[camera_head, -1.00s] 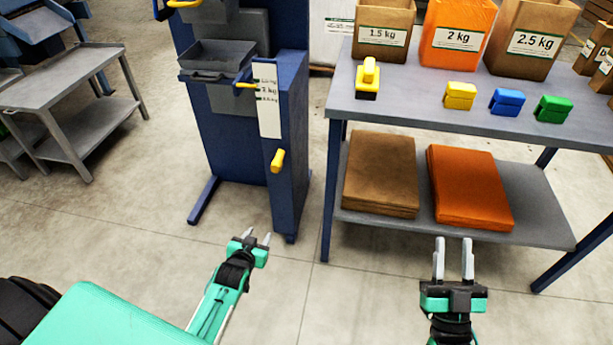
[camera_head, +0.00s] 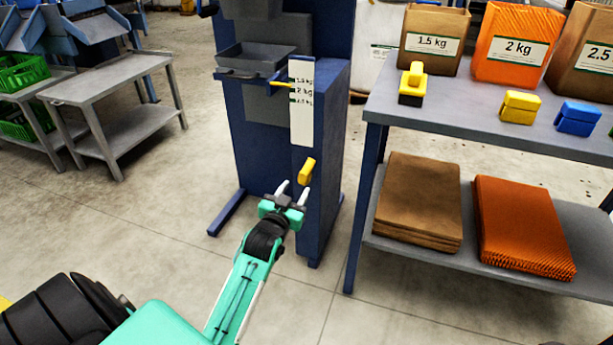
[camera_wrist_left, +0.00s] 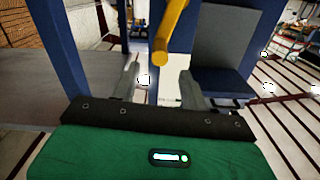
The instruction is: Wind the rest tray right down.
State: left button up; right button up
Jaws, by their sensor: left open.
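The rest tray (camera_head: 250,64) is a grey shallow tray on the front of the blue grader (camera_head: 336,130). A yellow pointer (camera_head: 281,84) beside it lies against the white weight scale (camera_head: 302,128), near the upper marks. The yellow crank handle (camera_head: 307,171) sticks out of the blue column below the scale. My left gripper (camera_head: 293,194) is open and empty, just below and in front of the handle. In the left wrist view the handle (camera_wrist_left: 170,32) shows beyond and above the open fingers (camera_wrist_left: 158,85), apart from them. My right gripper is out of view.
A grey table (camera_head: 480,115) at the right holds labelled bags (camera_head: 433,40), a yellow-and-black tool (camera_head: 412,84) and coloured blocks (camera_head: 520,107). Its lower shelf holds brown (camera_head: 418,200) and orange stacks (camera_head: 522,226). A grey cart (camera_head: 110,90) stands at the left. Floor between is clear.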

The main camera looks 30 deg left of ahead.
aim_at(305, 172)
pick_arm(q)
jog(key=b+x, duration=0.2)
jog(key=x, duration=0.7)
jog(key=shift+w+b, duration=0.15)
jog(key=shift+b, duration=0.25)
grip_shut()
